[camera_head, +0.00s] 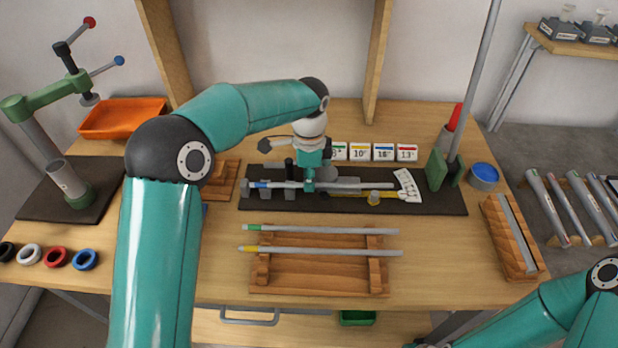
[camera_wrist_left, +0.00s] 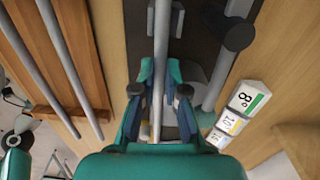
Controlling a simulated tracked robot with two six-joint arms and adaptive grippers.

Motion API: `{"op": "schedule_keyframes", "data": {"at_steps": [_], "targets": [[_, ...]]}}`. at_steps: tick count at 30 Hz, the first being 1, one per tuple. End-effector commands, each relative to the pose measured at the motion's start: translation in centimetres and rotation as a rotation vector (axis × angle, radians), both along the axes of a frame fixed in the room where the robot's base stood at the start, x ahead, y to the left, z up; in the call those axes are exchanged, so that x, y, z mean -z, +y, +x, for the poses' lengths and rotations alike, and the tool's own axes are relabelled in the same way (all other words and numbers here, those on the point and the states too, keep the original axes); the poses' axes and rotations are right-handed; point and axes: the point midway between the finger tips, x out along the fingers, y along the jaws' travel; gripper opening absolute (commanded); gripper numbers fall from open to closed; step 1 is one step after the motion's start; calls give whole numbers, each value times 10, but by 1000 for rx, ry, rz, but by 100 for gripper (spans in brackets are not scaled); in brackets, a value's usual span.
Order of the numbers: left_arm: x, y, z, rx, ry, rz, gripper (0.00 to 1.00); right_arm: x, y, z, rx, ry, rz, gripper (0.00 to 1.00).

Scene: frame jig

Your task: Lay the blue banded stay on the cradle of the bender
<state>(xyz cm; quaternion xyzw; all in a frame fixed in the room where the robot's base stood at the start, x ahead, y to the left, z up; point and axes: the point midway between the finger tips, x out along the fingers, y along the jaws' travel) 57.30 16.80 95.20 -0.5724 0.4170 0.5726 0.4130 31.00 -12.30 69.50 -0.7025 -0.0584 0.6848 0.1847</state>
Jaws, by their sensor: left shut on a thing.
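The blue banded stay (camera_head: 345,186) is a thin grey rod with a blue band near its left end. It lies level along the bender (camera_head: 440,205), a dark base plate with grey blocks, a lever and a white angle scale (camera_head: 407,186). My left gripper (camera_head: 309,184) is shut on the stay near its middle, and the wrist view shows the stay (camera_wrist_left: 158,85) between the fingers (camera_wrist_left: 159,98). The stay is over the bender's blocks; I cannot tell whether it touches them. My right arm is at the lower right; its fingers are not clear.
A wooden rack (camera_head: 320,282) in front holds a green banded stay (camera_head: 330,230) and a yellow banded stay (camera_head: 330,251). Angle cards (camera_head: 383,152) stand behind the bender. A green post base (camera_head: 445,170) and a blue-topped tin (camera_head: 484,176) are at its right.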

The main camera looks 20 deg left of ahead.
Motion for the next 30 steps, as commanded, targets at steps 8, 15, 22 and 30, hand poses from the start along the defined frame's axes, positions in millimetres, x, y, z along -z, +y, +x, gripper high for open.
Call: {"op": "schedule_keyframes", "data": {"at_steps": [8, 15, 22, 30], "targets": [[0, 0, 0, -1, 0, -1, 23, 0, 0, 0, 0, 0, 0, 40], [0, 0, 0, 0, -1, -1, 41, 0, 0, 0, 0, 0, 0, 40], [-2, -1, 1, 1, -3, -1, 41, 0, 0, 0, 0, 0, 0, 40], [-34, -1, 2, 0, -7, -3, 41, -1, 0, 0, 0, 0, 0, 40]]}}
